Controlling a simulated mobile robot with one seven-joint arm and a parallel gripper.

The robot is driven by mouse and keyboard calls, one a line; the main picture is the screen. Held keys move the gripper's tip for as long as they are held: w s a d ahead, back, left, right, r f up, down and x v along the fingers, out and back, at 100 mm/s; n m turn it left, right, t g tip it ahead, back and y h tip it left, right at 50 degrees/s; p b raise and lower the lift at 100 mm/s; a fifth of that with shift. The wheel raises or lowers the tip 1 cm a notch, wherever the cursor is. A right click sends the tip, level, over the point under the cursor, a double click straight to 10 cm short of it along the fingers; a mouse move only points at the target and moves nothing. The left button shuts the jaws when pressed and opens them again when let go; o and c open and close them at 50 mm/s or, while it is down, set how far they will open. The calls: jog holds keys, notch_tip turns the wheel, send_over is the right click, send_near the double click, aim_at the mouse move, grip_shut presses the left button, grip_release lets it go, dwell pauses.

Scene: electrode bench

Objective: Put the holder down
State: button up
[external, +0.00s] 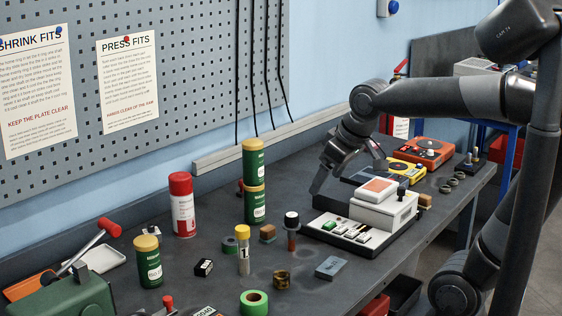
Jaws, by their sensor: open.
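My gripper (348,180) is open, its fingers spread wide and pointing down, above the back of a black tray (316,212). I see nothing held between the fingers. The tray carries a white box-shaped unit (385,211) with an orange-topped lid, and small green and pale pieces at its front left. I cannot tell for sure which thing is the holder. A dark-topped piece with a reddish-brown stem (292,232) stands upright just left of the tray, apart from my gripper.
Left of the tray stand green tins with yellow lids (254,160), a red-and-white spray can (183,205) and a yellow-capped tube (244,252). A grey block (331,268) and green tape roll (254,302) lie in front. Yellow (408,171) and orange (427,151) units stand behind.

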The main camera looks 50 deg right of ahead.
jog(key=s+d+f+m, duration=0.1)
jog(key=s+f, duration=0.3)
jog(key=s, duration=0.5)
jog(key=shift+d+f, duration=0.15)
jog(key=shift+d, duration=0.2)
